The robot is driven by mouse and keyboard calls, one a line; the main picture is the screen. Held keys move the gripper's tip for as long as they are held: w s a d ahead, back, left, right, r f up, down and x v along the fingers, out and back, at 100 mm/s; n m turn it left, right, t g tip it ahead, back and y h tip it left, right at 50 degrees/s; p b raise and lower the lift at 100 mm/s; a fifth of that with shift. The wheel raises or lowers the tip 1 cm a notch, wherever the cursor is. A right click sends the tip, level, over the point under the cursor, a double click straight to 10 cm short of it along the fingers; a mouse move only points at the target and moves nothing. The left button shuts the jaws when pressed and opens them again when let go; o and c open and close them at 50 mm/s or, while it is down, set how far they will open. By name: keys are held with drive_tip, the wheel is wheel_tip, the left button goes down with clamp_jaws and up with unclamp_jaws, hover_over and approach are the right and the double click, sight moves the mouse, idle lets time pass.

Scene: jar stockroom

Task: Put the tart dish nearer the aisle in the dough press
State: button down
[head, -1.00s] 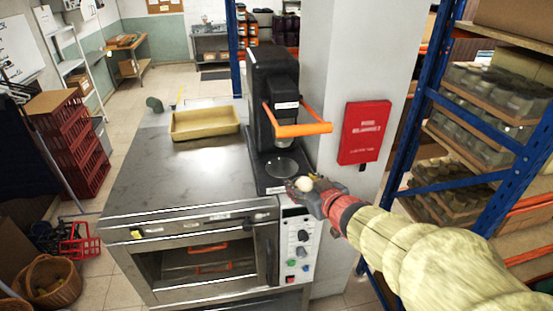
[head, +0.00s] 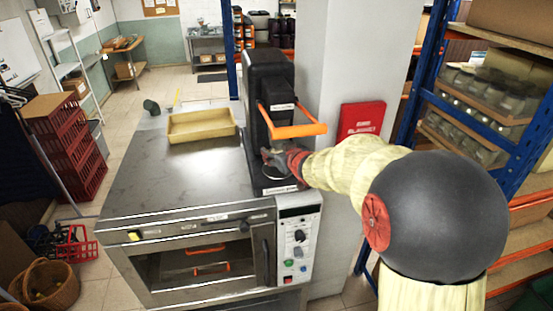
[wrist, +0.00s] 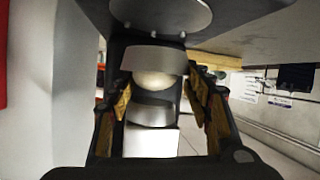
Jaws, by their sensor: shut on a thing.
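The black dough press (head: 268,78) stands on the steel worktop beside the pillar, its orange handle (head: 295,131) raised in front. My gripper (head: 275,157) reaches in from the right, between the press's upper part and its round base plate (head: 276,174). In the wrist view, my gripper (wrist: 158,95) is shut on a small grey tart dish (wrist: 152,112) with a pale dough ball (wrist: 155,80) in it. The press's round upper plate (wrist: 165,12) is above the dish. Whether the dish touches the base plate cannot be told. No second tart dish is clearly seen.
A tan rectangular tray (head: 202,127) sits at the back of the worktop (head: 175,170), whose middle is clear. An oven (head: 205,260) is below. A white pillar (head: 350,70) with a red box (head: 362,118) and a blue-framed rack (head: 425,70) stand right.

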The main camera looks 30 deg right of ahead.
drive_tip(key=shift+w+f, duration=0.1)
drive_tip(key=shift+f, duration=1.65)
drive_tip(key=shift+f, duration=0.1)
drive_tip(key=shift+f, duration=0.15)
drive_tip(key=c, duration=1)
unclamp_jaws()
drive_tip(key=shift+o, duration=0.8)
drive_tip(key=shift+r, duration=0.2)
